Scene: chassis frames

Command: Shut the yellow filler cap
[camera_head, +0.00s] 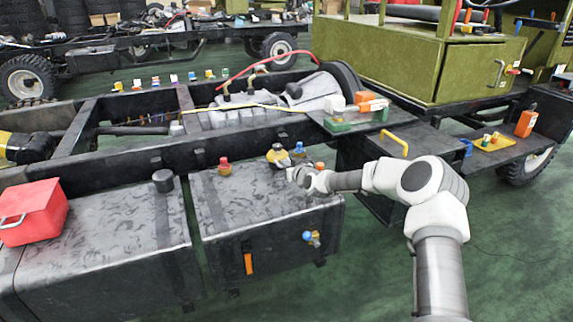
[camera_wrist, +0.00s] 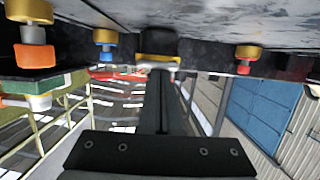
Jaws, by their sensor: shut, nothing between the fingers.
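The yellow filler cap (camera_head: 277,153) sits on the top of the right dark tank (camera_head: 240,210), near its back edge, with a dark part beside it. I cannot tell whether its lid is tilted or flat. In the wrist view, which is upside down, the yellow cap (camera_wrist: 158,46) shows at the top centre, just beyond the fingers and partly hidden. My gripper (camera_head: 294,174) is shut and empty, low over the tank, just in front and to the right of the cap. The shut fingers also show in the wrist view (camera_wrist: 161,75). I cannot tell whether they touch the cap.
A blue cap (camera_head: 299,149) and an orange cap (camera_head: 320,166) stand right of the yellow one. A red cap (camera_head: 224,166) stands to its left. The black frame rail (camera_head: 230,140) runs behind. A red box (camera_head: 33,211) sits on the left tank.

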